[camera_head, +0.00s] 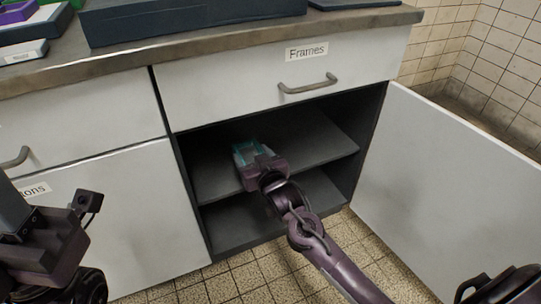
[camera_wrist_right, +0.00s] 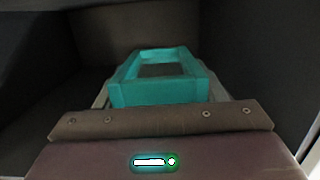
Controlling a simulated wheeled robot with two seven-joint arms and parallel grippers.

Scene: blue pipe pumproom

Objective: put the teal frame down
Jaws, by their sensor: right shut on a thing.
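The teal frame (camera_wrist_right: 158,92) is a small rectangular open frame. My right gripper (camera_head: 250,156) is shut on it and reaches into the open cabinet, over the upper shelf (camera_head: 310,140). In the head view only part of the teal frame (camera_head: 243,148) shows past the gripper. In the right wrist view it lies flat between the fingers; whether it touches the shelf I cannot tell. My left arm shows at the lower left of the head view, with its fingertips not clearly visible.
The cabinet door (camera_head: 455,190) stands open to the right. A closed drawer labelled Frames (camera_head: 230,95) is above the opening. A lower shelf (camera_head: 245,222) is empty where visible. Dark boxes (camera_head: 190,15) stand on the countertop (camera_head: 120,58). The upper shelf is bare around the gripper.

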